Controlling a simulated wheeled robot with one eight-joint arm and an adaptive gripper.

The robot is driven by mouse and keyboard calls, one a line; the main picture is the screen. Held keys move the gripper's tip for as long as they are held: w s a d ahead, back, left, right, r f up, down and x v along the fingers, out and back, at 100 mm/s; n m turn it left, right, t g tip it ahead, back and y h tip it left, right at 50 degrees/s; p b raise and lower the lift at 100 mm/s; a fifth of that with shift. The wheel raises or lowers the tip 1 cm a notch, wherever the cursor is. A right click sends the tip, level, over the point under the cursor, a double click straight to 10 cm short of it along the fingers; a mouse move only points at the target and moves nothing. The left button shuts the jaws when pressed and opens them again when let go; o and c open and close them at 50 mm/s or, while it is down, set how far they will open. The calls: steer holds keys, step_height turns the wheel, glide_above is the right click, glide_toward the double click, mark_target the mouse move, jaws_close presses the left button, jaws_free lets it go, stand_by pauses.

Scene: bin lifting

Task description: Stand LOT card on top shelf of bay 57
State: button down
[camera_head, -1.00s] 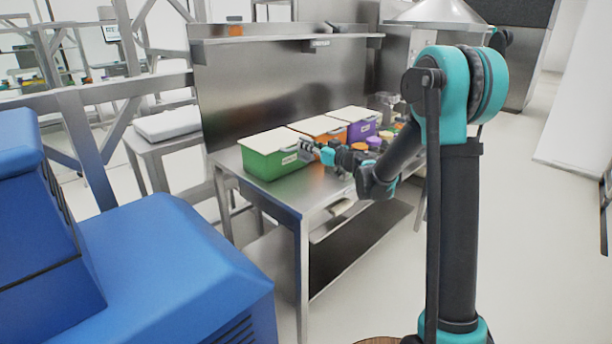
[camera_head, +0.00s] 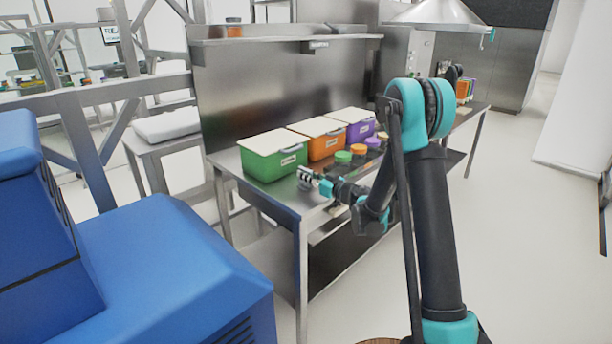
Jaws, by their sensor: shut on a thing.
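My gripper (camera_head: 309,178) is low over the front left part of the steel table, in front of the green bin. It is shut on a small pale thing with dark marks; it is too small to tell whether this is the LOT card. A steel shelf (camera_head: 270,39) runs along the top of the back panel, above the bins. A small label (camera_head: 318,44) hangs on its front edge, too small to read. I cannot make out a bay number.
A green bin (camera_head: 273,160), an orange bin (camera_head: 325,143) and a purple bin (camera_head: 361,129) with pale lids stand along the table (camera_head: 228,160). Jars with green (camera_head: 343,157) and orange (camera_head: 358,149) lids stand before them. An orange jar (camera_head: 234,27) stands on the shelf's left.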

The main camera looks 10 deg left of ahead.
steer(key=c, duration=2)
jaws_free()
steer(key=shift+f, duration=0.1)
steer(key=o, duration=0.5)
steer(key=shift+c, duration=0.2)
